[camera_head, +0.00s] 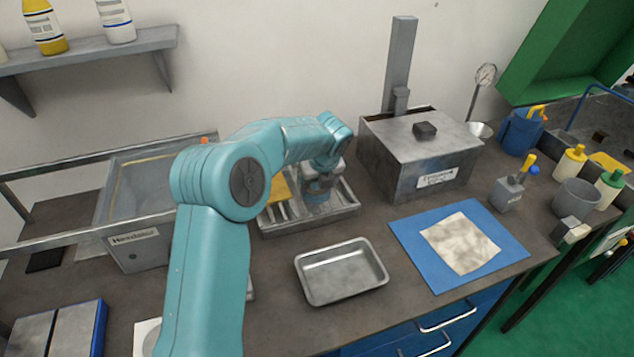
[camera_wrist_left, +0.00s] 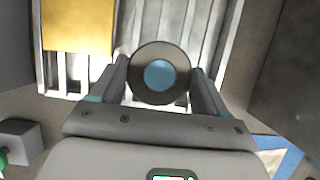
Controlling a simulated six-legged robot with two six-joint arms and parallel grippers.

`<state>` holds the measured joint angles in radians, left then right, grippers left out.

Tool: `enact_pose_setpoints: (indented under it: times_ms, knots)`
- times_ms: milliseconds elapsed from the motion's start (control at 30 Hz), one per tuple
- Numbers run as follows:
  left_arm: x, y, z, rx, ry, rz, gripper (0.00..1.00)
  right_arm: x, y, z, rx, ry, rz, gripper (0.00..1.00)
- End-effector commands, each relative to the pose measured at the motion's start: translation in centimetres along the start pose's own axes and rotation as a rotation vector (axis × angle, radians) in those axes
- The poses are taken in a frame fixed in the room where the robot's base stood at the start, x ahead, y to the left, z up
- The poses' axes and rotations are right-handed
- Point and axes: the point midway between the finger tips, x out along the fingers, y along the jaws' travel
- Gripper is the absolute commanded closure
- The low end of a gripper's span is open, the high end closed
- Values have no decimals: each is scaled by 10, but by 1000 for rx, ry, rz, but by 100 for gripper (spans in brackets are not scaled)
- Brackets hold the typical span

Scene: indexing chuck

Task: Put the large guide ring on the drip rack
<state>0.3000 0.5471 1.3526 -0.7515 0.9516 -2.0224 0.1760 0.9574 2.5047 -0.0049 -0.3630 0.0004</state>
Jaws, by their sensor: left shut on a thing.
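My left gripper (camera_head: 318,187) is shut on a round grey ring-shaped part (camera_wrist_left: 160,98), seen end-on between the two fingers in the left wrist view. Its centre looks blue; I cannot tell whether that is a hole or a face. I take it for the large guide ring. The gripper is over the right part of a slatted metal tray (camera_head: 340,213), which looks like the drip rack; its slats (camera_wrist_left: 200,25) show behind the part. I cannot tell whether the part touches the slats. My arm covers some of the rack. My right gripper is not in view.
A yellow piece (camera_head: 279,190) lies on the rack's left part. A lidded metal box (camera_head: 415,160) stands right of it, and an open tank (camera_head: 140,250) left. An empty metal tray (camera_head: 342,272) sits in front. A cloth (camera_head: 460,243) lies on a blue mat (camera_head: 420,268).

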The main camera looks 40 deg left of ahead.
Motion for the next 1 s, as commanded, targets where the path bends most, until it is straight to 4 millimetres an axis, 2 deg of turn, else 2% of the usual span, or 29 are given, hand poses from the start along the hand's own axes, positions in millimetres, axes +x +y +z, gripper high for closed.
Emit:
enact_pose_setpoints:
  times_ms: [67,100,133,367,467,567,800,1000]
  knots:
    - [1,0,0,-1,-4,-2,100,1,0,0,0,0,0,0]
    - [2,0,-1,0,0,0,12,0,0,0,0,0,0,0]
    - [2,0,-1,0,0,0,2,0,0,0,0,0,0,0]
    - [1,0,0,0,0,0,0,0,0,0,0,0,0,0]
    - [-5,0,1,0,-1,-1,0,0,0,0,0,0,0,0]
    - [-22,-1,1,-1,-2,-3,0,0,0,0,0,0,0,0]
    - [-78,-1,1,1,-3,-4,0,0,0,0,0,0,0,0]
    - [-111,0,1,0,-1,-2,0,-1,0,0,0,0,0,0]
